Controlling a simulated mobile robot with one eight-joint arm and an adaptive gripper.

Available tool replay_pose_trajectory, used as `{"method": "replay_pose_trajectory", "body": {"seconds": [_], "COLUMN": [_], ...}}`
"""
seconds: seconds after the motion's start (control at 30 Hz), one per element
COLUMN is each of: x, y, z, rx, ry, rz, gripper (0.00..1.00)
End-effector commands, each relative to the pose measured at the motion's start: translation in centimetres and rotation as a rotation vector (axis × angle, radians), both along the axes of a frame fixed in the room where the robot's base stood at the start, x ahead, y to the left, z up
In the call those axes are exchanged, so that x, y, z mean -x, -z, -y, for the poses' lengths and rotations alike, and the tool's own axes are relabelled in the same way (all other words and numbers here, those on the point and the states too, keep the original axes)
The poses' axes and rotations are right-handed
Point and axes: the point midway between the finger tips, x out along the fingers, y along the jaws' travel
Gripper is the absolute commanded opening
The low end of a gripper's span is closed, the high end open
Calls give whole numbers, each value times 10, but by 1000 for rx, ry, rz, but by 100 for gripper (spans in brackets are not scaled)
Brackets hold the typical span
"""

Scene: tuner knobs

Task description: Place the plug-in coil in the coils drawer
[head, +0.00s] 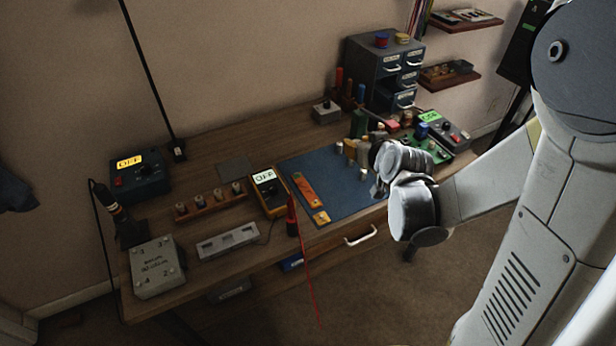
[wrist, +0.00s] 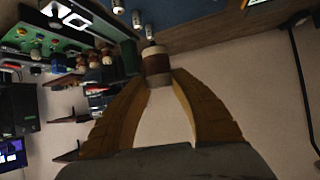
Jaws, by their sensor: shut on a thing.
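The plug-in coil (wrist: 155,62), a small cylinder with a brown band and pale ends, sits between the fingertips of my gripper (wrist: 160,78) in the wrist view. The fingers are shut on it. In the head view my wrist hangs over the right front part of the bench and hides most of my gripper; I cannot make out the held coil there. A grey cabinet of small labelled drawers (head: 384,66) stands at the back right of the bench, beyond my gripper. The drawer labels are too small to read, so I cannot tell which is the coils drawer.
A green circuit board (head: 428,150) with several parts lies right of the blue mat (head: 335,207). Several small cylinders and screwdriver-like handles stand between mat and cabinet. A yellow meter (head: 268,190) and a rack of knobs (head: 210,204) are left of the mat.

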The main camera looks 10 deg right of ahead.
Motion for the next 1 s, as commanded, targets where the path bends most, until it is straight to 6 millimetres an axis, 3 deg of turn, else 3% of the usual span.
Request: {"method": "replay_pose_trajectory", "body": {"seconds": [0.2,0.33,0.43,0.57,0.8,1.0], "x": [-49,-67,-75,-80,-89,-94], "y": [18,23,28,43,80,94], "z": [39,57,58,36,-23,-49], "rx": [-6,-4,-3,-3,-2,-4], "ry": [-38,-59,-70,-78,-78,-73], "rz": [13,30,37,39,38,39], "gripper": [0,0,0,0,0,0]}}
